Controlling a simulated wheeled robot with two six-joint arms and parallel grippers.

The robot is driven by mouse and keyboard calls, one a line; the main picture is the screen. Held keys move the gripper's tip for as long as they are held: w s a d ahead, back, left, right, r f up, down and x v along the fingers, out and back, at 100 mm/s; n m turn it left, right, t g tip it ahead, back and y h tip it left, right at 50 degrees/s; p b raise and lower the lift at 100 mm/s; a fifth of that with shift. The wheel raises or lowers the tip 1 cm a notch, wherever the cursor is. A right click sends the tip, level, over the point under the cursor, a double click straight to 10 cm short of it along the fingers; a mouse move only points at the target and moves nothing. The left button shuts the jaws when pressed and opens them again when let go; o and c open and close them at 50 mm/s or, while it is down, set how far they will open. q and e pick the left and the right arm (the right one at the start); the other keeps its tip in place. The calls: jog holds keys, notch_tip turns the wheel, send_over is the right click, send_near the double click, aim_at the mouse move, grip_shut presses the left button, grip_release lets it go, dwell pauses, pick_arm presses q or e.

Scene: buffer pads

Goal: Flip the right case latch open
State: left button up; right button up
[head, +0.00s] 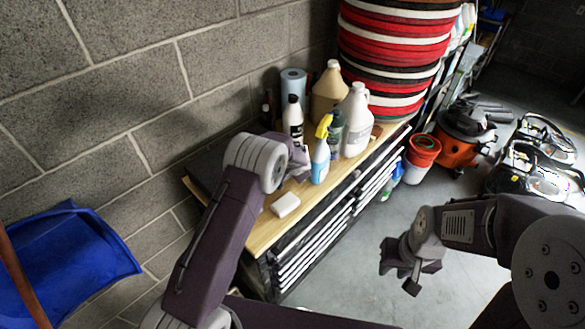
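I cannot make out a case latch in the head view. A dark, flat item (203,188), perhaps a case, lies at the left end of the wooden-topped drawer cabinet (262,232), partly hidden by my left arm. My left gripper is mostly hidden behind its own wrist; only a small grey part (300,160) shows near the bottles. My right gripper (400,275) hangs over the bare floor, right of the cabinet. Its fingers look apart, with nothing between them.
Bottles, including a white jug (357,122) and a blue spray bottle (320,160), crowd the cabinet top. A white block (285,204) lies near its front edge. Red, white and black pads (395,50) are stacked behind. An orange vacuum (462,140) stands right. The middle floor is clear.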

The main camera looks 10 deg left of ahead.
pick_arm(q)
jog(key=shift+a+f, duration=0.1)
jog(key=shift+f, duration=0.05)
jog(key=shift+c, duration=0.3)
grip_shut()
jog(key=f+b, duration=0.1)
jog(key=b, duration=0.4)
jog(key=d+f+b, duration=0.1)
jog(key=b, duration=0.4)
jog(key=shift+s+f+t+y, duration=0.15)
jog(key=shift+t+y, duration=0.25)
jog(key=t+y+b, duration=0.1)
jog(key=b, duration=0.6)
jog(key=s+d+f+m+t+y+b, duration=0.1)
jog(key=b, duration=0.6)
jog(key=y+b, duration=0.1)
jog(key=b, duration=0.5)
jog(key=shift+s+d+f+m+t+y+b, duration=0.2)
jog(key=shift+d+m+t+y+b, duration=0.1)
jog(key=shift+d+t+b, duration=0.1)
jog(key=shift+d+r+t+b, duration=0.15)
jog(key=shift+t+b, duration=0.15)
jog(key=shift+b, duration=0.5)
